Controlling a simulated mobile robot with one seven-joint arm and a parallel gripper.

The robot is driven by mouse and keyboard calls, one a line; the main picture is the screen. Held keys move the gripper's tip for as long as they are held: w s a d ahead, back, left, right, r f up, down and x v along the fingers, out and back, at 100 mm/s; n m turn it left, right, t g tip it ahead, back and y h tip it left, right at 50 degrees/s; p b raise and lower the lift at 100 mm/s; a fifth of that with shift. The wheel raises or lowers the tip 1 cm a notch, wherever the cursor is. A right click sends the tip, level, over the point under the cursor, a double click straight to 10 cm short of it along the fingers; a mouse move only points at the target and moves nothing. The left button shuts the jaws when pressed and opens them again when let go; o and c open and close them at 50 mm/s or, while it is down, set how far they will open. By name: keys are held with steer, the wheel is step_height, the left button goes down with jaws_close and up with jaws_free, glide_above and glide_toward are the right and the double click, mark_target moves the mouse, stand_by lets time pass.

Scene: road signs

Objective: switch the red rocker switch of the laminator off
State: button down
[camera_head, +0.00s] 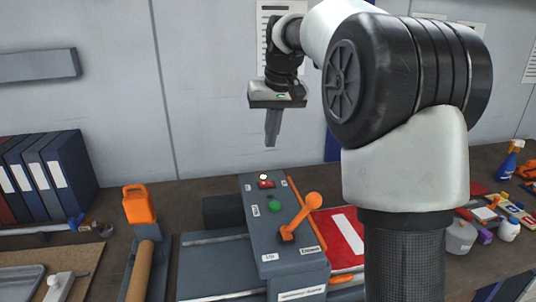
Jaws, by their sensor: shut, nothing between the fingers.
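The laminator (290,250) stands on the bench in the middle, a grey machine with a sloping control panel. Its red rocker switch (266,185) is near the top of the panel, with a small pale lit lamp (263,176) just above it. Which way the rocker is tipped is too small to tell. A green button (274,207) and an orange lever (301,215) are lower on the panel. My gripper (271,143) is shut and empty, pointing down above the switch with a clear gap between them.
A red and white sign (341,238) lies right of the panel, partly behind my arm. An orange-topped tool (139,204) and a brown roll (142,270) are left of the laminator. Bottles and small items (460,236) crowd the right.

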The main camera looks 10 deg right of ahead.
glide_above(263, 182)
steer(key=s, duration=0.1)
steer(key=f, duration=1.1)
steer(key=shift+s+d+f+b, duration=0.1)
steer(key=shift+d+b, duration=0.15)
steer(key=shift+b, duration=0.05)
steer(key=shift+a+f, duration=0.1)
steer(key=shift+f, duration=0.6)
